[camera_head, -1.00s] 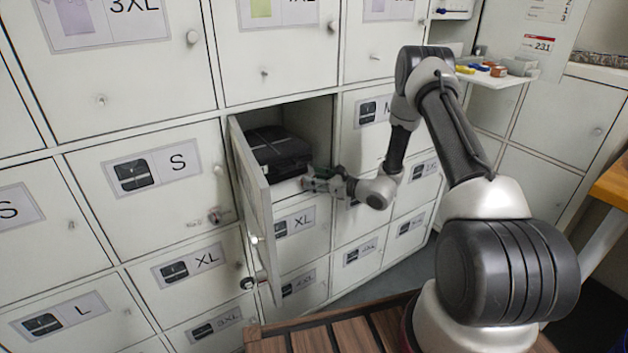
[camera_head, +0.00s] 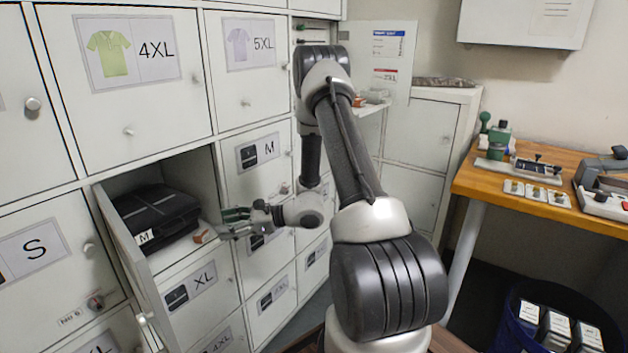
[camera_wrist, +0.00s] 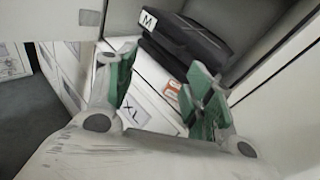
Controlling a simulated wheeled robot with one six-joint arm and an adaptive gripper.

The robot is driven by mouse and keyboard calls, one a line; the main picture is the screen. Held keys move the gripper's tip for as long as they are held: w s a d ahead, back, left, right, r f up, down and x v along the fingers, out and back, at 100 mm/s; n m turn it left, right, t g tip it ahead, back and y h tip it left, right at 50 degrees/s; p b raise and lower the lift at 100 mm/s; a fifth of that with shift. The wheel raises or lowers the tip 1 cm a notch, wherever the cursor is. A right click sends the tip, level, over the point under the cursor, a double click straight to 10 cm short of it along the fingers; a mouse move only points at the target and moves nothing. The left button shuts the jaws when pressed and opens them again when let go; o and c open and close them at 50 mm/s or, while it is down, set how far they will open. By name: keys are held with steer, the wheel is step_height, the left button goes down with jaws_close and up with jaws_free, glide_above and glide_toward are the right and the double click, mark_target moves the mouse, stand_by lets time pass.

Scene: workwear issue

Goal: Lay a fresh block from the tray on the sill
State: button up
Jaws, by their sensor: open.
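A small orange-brown block (camera_head: 203,236) with a pale mark lies on the front sill (camera_head: 183,250) of an open locker compartment. In the wrist view the block (camera_wrist: 172,89) shows beyond and between my green fingers, close to the black folded garment. My gripper (camera_head: 229,223) is open and empty, just right of the block and apparently apart from it. The wrist view also shows my gripper (camera_wrist: 158,76) with its fingers spread. The tray is hard to make out: another orange block (camera_head: 358,101) shows on a far ledge, mostly hidden behind my arm.
A black garment pack (camera_head: 155,216) labelled M fills the compartment behind the sill. The compartment's open door (camera_head: 122,245) stands at its left. A wooden bench (camera_head: 480,184) with tools and a blue bin (camera_head: 510,318) stand at the right.

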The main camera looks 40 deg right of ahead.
steer(key=s+a+r+n+g+h, duration=0.35)
steer(key=s+r+n+g, duration=0.55)
steer(key=s+r+n, duration=0.8)
steer(key=s+d+r+n+t+h, duration=0.2)
steer(key=s+d+r+n+h, duration=0.1)
steer(key=s+d, duration=0.3)
steer(key=s+d+r+n+t+h, duration=0.1)
steer(key=s+d+r+n+h, duration=0.2)
steer(key=s, duration=0.6)
steer(key=d+r+h, duration=0.2)
steer(key=d+h, duration=0.1)
steer(key=d, duration=0.1)
steer(key=shift+s+d+r+n+t, duration=0.15)
steer(key=shift+d+r+n+t, duration=0.15)
steer(key=shift+n+t, duration=0.1)
